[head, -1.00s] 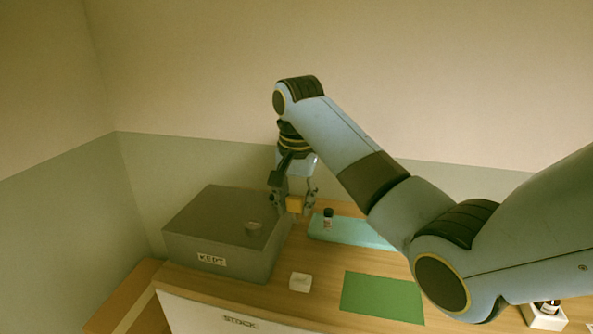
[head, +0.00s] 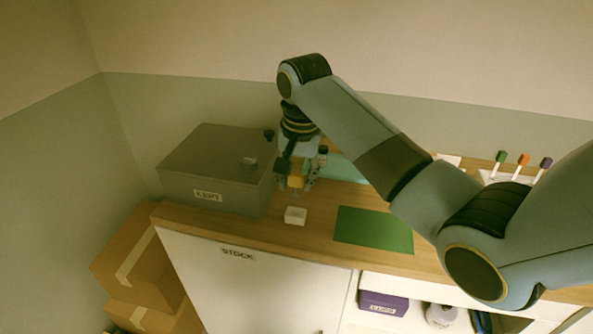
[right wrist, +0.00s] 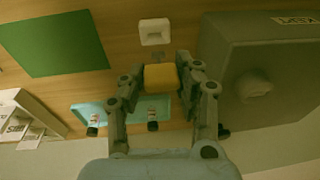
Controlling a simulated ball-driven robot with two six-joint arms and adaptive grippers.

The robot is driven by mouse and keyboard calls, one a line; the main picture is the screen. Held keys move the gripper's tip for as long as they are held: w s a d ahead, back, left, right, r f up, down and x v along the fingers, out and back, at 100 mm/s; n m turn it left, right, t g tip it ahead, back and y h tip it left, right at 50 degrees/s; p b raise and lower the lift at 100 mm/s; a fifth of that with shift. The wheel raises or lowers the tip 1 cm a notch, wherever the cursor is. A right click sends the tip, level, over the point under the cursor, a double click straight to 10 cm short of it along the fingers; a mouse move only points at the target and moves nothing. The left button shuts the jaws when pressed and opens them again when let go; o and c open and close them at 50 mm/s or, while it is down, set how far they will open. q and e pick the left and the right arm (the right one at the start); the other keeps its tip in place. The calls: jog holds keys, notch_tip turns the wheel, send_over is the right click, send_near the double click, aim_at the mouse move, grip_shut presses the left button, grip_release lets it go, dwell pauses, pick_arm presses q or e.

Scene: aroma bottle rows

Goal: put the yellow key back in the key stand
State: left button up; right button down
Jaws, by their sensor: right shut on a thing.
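The yellow key (head: 296,182) is held by its yellow block-shaped head in my right gripper (head: 297,180), with a small grey part showing below it. In the right wrist view the key's head (right wrist: 161,78) sits between the two fingertips (right wrist: 163,73). The small white key stand (head: 295,216) is on the wooden counter, just below and in front of the key in the head view. It also shows in the right wrist view (right wrist: 155,30), apart from the key in the picture. My left gripper is not in view.
A grey box labelled KEPT (head: 208,195) stands close at the left. A green mat (head: 373,230) lies to the right of the stand. A light blue tray (right wrist: 125,118) with small bottles is behind. A rack (head: 508,178) with coloured-top sticks stands at the right.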

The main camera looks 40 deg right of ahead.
aim_at(297, 194)
jog(key=shift+f+b, duration=0.5)
jog(key=shift+f, duration=1.2)
jog(key=shift+p, duration=0.6)
jog(key=shift+p, duration=0.45)
jog(key=shift+f+b, duration=0.45)
jog(key=shift+f, duration=1.25)
jog(key=c, duration=0.9)
grip_release()
